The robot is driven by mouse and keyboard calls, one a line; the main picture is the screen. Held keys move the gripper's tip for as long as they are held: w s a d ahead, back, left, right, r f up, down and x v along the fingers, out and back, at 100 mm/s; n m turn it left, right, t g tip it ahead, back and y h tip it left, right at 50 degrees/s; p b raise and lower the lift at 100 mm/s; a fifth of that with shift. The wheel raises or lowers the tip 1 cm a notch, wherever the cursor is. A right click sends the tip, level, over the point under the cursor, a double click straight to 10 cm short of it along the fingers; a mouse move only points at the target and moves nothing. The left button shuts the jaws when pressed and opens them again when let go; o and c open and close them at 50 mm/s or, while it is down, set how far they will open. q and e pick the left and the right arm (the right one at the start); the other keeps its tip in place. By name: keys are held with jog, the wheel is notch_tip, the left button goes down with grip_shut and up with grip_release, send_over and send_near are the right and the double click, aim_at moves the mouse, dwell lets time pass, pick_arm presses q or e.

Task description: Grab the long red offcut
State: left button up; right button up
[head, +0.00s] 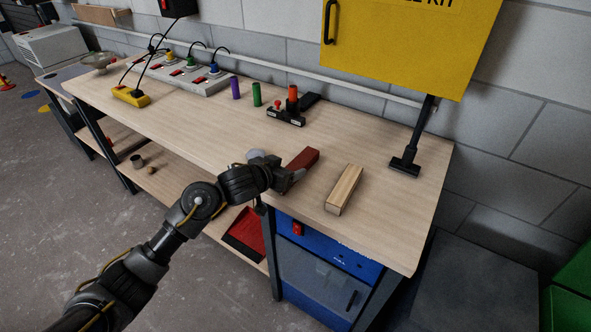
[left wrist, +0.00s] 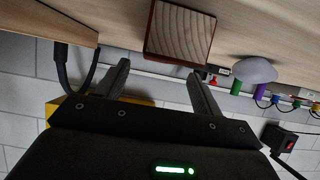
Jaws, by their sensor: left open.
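The long red offcut (head: 303,159) lies on the workbench top, and my left gripper (head: 290,180) is at its near end. In the left wrist view the offcut (left wrist: 180,34) shows end-on, with a wood-grain end face and dark red sides. My left gripper (left wrist: 160,75) is open there, its two fingers apart and nothing visible between the tips. The offcut's end is just ahead of the fingers, nearer the right one. Whether they touch it cannot be told. My right gripper is in neither view.
A plain wooden batten (head: 345,189) lies right of the red offcut. A pale rounded object (head: 256,154) sits left of it.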

aim_at(296, 165)
pick_arm(q)
jog(key=x, duration=0.3)
jog(key=shift+d+f, duration=0.1)
jog(key=shift+f, duration=0.05)
jog(key=c, duration=1.2)
